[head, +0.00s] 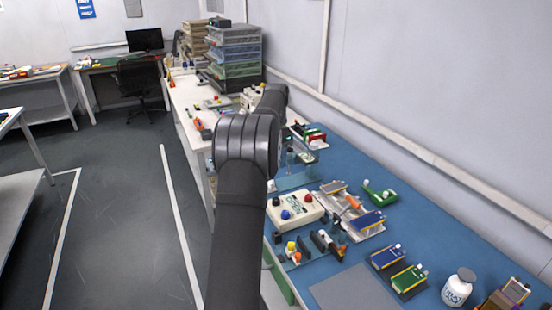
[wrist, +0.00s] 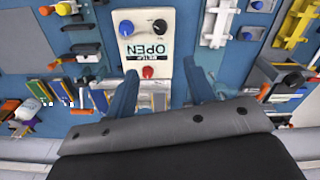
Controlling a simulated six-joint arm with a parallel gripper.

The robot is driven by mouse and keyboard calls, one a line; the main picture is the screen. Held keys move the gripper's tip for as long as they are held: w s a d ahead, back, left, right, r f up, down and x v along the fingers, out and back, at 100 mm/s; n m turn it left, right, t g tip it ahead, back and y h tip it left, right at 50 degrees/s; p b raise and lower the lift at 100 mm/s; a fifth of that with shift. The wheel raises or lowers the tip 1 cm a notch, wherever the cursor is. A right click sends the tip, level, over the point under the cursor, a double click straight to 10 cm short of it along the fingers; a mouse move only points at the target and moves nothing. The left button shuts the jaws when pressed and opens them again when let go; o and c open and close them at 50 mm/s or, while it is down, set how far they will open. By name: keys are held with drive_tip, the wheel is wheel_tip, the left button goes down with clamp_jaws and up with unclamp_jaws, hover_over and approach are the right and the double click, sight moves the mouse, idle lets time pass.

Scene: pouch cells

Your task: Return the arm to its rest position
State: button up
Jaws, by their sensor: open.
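My gripper (wrist: 160,76) shows in the wrist view with its two blue fingers spread apart and nothing between them. Beyond the fingers is a white control box (wrist: 145,42) with a red button, a blue knob, a black knob and the label OPEN. In the head view my dark arm reaches forward over the left edge of the blue bench (head: 470,240), and the gripper is hidden behind it. The same control box (head: 294,211) stands on the bench right of the arm. A blue pouch cell (head: 367,220) lies on a metal fixture; another blue cell (head: 387,256) and a green cell (head: 408,279) lie nearer.
A white bottle (head: 458,288) stands at the near right. A green part (head: 379,193) lies by the wall. A grey mat (head: 352,290) is bare. Stacked drawers (head: 235,52) stand at the far end. Open floor (head: 120,210) lies left of the bench.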

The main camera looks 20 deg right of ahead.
wheel_tip(320, 180, down, 18)
drive_tip(key=shift+r, duration=0.25)
idle(0.4)
drive_tip(key=shift+r, duration=0.1)
drive_tip(key=shift+f, duration=0.2)
drive_tip(key=n, duration=0.3)
drive_tip(key=shift+r+n, duration=0.1)
drive_tip(key=shift+n, duration=0.3)
drive_tip(key=n, duration=0.4)
drive_tip(key=shift+n, duration=0.3)
drive_tip(key=n, duration=0.4)
drive_tip(key=shift+n, duration=0.4)
drive_tip(key=n, duration=0.4)
idle(1.2)
